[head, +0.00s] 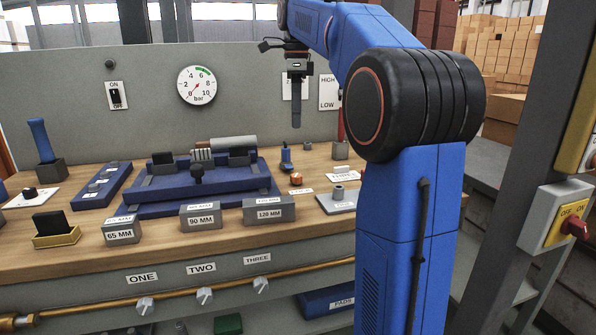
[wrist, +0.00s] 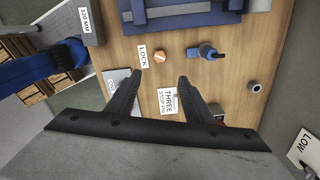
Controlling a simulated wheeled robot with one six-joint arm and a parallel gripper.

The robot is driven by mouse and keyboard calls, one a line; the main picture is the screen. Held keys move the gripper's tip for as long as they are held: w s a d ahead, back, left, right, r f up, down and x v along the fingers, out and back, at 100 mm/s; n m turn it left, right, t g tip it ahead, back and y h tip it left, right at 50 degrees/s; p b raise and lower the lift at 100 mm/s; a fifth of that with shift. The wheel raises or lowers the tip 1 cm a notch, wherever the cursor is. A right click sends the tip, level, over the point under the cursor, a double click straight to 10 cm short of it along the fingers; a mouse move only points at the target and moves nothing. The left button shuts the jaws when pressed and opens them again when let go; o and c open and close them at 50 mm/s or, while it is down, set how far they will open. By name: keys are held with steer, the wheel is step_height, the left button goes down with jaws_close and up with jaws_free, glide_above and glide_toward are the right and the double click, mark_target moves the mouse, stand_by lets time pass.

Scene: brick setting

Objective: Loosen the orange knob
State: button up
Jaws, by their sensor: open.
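The small orange knob (head: 296,179) sits on the wooden bench, right of the blue fixture, behind a white label. It also shows in the wrist view (wrist: 161,57), next to the LOCK label (wrist: 143,56). My gripper (head: 296,124) hangs above the bench, pointing down, over the area near the knob. In the wrist view my gripper (wrist: 160,75) has its two dark fingers spread with nothing between them. The knob lies beyond the fingertips, roughly in line with the gap, and is not touched.
A small blue-handled part (wrist: 207,51) stands close to the knob. The blue fixture (head: 195,186) lies to the left, with grey blocks such as the 120 MM block (head: 268,211) in front. A grey plate (head: 338,201) is at right. A back panel (head: 255,100) rises behind.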

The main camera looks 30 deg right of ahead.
mark_target(297, 175)
step_height(297, 175, down, 17)
steer(key=shift+f, duration=0.1)
stand_by(0.6)
steer(key=c, duration=1.1)
